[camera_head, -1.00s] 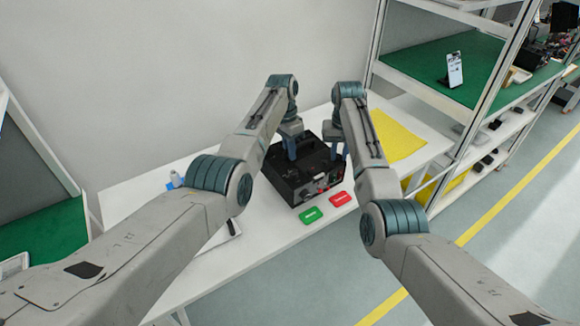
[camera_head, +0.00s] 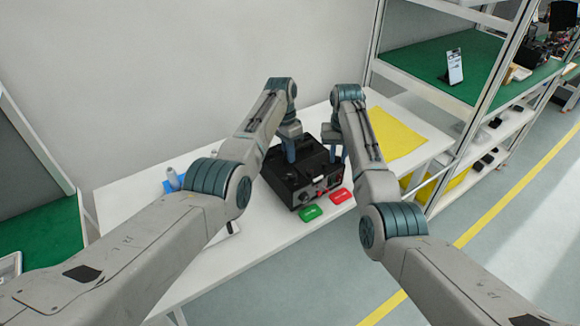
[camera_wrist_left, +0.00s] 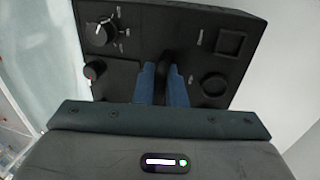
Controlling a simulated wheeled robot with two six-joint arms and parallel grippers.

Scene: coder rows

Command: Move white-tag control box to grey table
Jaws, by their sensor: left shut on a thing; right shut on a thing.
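A black control box (camera_head: 300,183) with knobs on its top and front is at the white table (camera_head: 255,253). My left gripper (camera_head: 290,156) is shut on the box's left handle. The left wrist view shows its blue fingers (camera_wrist_left: 162,85) around the dark handle, beside the knobs on the box top (camera_wrist_left: 125,80). My right gripper (camera_head: 334,152) is shut on the box's right side; its hold is partly hidden by the arm. No grey table can be made out for certain.
A yellow sheet (camera_head: 395,135) lies at the right of the table. Blue and grey items (camera_head: 173,181) stand at the left. A green-topped shelf rack (camera_head: 430,70) stands at the right.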

